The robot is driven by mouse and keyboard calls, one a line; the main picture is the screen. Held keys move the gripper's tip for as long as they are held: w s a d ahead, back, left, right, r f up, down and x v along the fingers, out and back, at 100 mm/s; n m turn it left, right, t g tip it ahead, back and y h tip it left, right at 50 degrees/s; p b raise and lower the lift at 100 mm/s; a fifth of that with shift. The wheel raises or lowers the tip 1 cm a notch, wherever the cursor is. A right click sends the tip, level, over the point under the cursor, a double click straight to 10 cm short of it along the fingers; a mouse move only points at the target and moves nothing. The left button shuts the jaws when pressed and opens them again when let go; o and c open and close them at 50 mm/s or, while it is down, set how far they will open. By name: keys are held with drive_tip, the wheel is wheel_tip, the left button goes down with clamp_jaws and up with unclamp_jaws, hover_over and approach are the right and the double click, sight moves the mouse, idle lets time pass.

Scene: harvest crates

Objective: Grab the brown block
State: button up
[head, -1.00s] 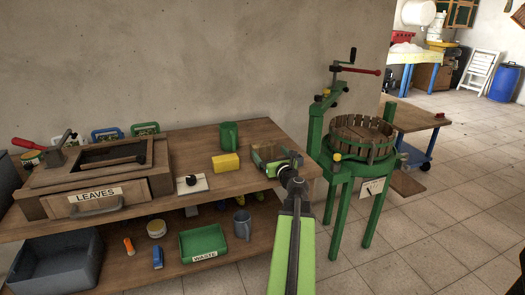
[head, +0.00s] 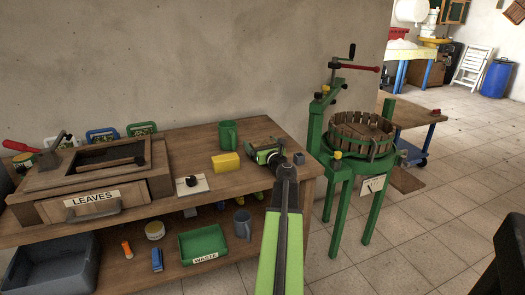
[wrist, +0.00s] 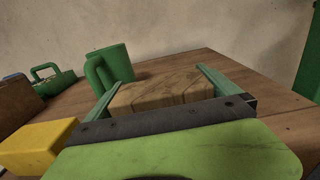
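The brown block (wrist: 155,93) shows wood grain in the wrist view. It lies between the two green fingers of my gripper (wrist: 160,85), with little or no gap at either side. Whether the fingers press on it I cannot tell. The near lower part of the block is hidden by my gripper's dark bar. In the head view my gripper (head: 262,153) is over the right end of the wooden table (head: 205,140), and the block is mostly hidden there.
A yellow block (head: 226,162) and a green mug (head: 228,134) stand left of my gripper. A box labelled LEAVES (head: 95,200) is farther left. A green tray labelled WASTE (head: 203,244) sits on the lower shelf. A green-framed press (head: 345,160) stands close on the right.

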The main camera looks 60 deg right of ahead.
drive_tip(key=shift+d, duration=0.15)
drive_tip(key=c, duration=1.2)
